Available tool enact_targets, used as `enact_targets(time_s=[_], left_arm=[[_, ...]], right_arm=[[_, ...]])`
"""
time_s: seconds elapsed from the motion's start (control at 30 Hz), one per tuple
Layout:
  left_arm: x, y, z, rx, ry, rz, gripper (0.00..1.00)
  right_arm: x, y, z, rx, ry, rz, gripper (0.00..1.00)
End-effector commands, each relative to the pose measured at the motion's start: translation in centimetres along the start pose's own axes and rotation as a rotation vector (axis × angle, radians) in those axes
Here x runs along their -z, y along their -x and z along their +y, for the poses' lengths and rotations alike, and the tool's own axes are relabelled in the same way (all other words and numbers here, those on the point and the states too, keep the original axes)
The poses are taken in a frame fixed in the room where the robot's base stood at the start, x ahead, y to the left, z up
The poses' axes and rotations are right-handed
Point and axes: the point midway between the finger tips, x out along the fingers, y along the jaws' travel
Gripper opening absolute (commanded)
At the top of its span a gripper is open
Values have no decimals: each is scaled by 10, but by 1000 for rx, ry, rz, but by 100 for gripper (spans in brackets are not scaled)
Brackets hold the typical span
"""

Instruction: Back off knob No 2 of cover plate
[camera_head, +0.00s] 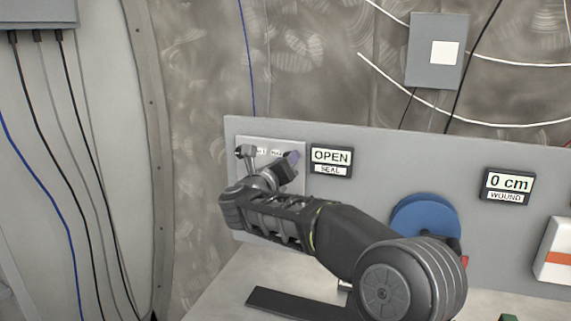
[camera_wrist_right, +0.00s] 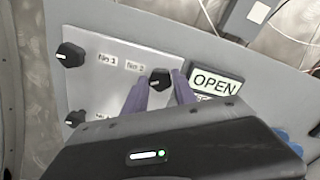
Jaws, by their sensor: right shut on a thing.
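The cover plate (camera_wrist_right: 108,88) is a light panel on a grey wall board; its top edge also shows in the head view (camera_head: 268,142). Knob No 2 (camera_wrist_right: 160,77) is black with a white pointer mark, beside the "No 2" label. My right gripper (camera_wrist_right: 158,92) has its purple fingers on both sides of this knob, shut on it. In the head view, the right gripper (camera_head: 291,161) is at the plate and hides knob No 2. Knob No 1 (camera_wrist_right: 70,54) stands to its left, clear of the fingers. Another black knob (camera_wrist_right: 76,117) is below, its label partly hidden. My left gripper is out of view.
A display (camera_head: 331,161) right of the plate reads OPEN, SEAL. Farther right are a blue round wheel (camera_head: 425,212), a "0 cm" WOUND display (camera_head: 508,186) and a white box with an orange stripe (camera_head: 556,250). My right arm crosses in front of the board.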

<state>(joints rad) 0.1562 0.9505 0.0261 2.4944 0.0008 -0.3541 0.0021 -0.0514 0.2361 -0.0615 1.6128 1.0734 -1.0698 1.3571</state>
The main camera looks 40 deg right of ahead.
Motion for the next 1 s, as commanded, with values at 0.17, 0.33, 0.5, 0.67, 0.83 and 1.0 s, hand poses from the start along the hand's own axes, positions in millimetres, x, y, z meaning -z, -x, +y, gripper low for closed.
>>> enact_targets(time_s=[0.17, 0.33, 0.5, 0.67, 0.83, 1.0], left_arm=[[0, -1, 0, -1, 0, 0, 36], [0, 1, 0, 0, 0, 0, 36], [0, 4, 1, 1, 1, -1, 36], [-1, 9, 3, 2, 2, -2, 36], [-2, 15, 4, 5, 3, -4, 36], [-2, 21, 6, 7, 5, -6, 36]], right_arm=[[0, 0, 1, -1, 162, 0, 0], [-1, 0, 1, -1, 325, 0, 0], [-1, 0, 1, -1, 488, 0, 0], [-1, 0, 1, -1, 640, 0, 0], [-1, 0, 1, -1, 802, 1, 0], [-1, 0, 2, -2, 954, 0, 0]])
